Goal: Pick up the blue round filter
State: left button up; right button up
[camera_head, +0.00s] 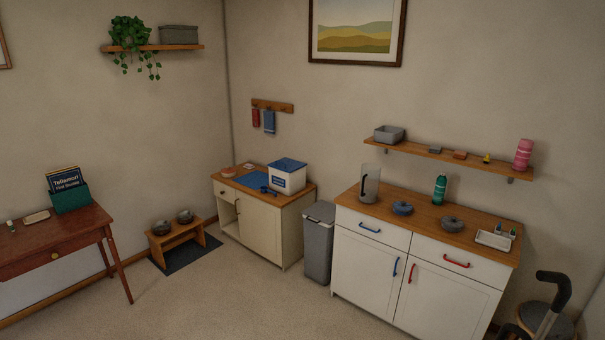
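A blue round object (402,208), which looks like the blue round filter, lies on the wooden top of the white cabinet (420,225) at the right. A similar grey round object (453,223) lies to its right on the same top. A clear pitcher (370,184) stands to its left and a green bottle (440,189) stands behind, between the two round objects. Nothing covers the blue one. Neither of my grippers is in view.
A grey bin (318,243) stands left of the white cabinet. A cream cabinet (258,228) bears a blue-lidded box (287,175). A low bowl stand (176,243) and a desk (60,236) are at left. A dark curved handle (554,287) rises at lower right. The middle floor is clear.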

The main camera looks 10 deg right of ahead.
aim_at(402, 208)
jog(key=i+z, duration=0.15)
jog(key=i, duration=0.45)
jog(key=i+z, duration=0.15)
jog(key=i, duration=0.45)
jog(key=i+j+z, duration=0.15)
jog(key=i, duration=0.45)
jog(key=i+j+z, duration=0.15)
jog(key=i, duration=0.45)
jog(key=i+l+z, duration=0.15)
jog(key=z, duration=0.25)
jog(key=i+z, duration=0.65)
jog(key=z, duration=0.15)
jog(key=i+j+z, duration=0.1)
jog(key=i+z, duration=0.3)
jog(key=i+j+z, duration=0.15)
jog(key=z, duration=0.25)
